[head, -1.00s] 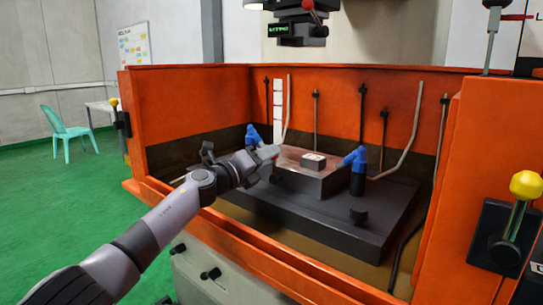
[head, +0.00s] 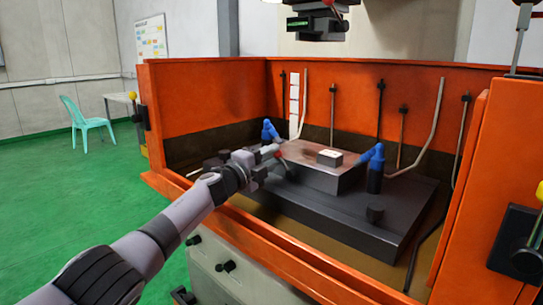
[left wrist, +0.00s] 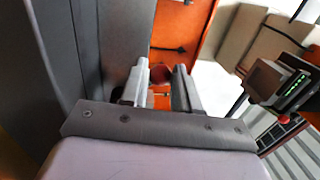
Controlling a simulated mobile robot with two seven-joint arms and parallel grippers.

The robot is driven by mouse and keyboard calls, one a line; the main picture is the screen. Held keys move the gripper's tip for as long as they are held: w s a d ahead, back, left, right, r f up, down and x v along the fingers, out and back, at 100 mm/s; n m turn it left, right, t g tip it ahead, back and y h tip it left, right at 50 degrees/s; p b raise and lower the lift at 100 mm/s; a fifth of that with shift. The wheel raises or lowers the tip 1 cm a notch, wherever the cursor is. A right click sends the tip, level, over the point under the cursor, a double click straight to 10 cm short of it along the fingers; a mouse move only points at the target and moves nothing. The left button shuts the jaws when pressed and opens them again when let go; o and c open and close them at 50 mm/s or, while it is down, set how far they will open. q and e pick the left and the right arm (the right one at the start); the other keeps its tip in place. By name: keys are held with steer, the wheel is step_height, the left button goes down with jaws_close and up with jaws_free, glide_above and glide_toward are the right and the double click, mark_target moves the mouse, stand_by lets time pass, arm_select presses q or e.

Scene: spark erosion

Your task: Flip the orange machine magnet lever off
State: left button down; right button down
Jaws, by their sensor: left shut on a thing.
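The orange machine (head: 205,100) is an open-fronted tank with a dark block (head: 318,172) on a grey plate inside. The fingers hide part of the lever. My right gripper is in neither view.
Two blue nozzles (head: 372,155) stand beside the block, and a small pale workpiece (head: 329,157) lies on it. The machine head (head: 312,25) hangs above. The orange front wall (head: 300,240) runs under my forearm. Green floor (head: 60,200) is free on the left.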

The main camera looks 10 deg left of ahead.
arm_select(q)
steer(key=shift+s+d+f, duration=0.1)
steer(key=shift+d+f, duration=0.2)
steer(key=shift+f, duration=0.05)
steer(key=c, duration=0.8)
jaws_free()
steer(key=shift+r, duration=0.2)
steer(key=shift+a, duration=0.1)
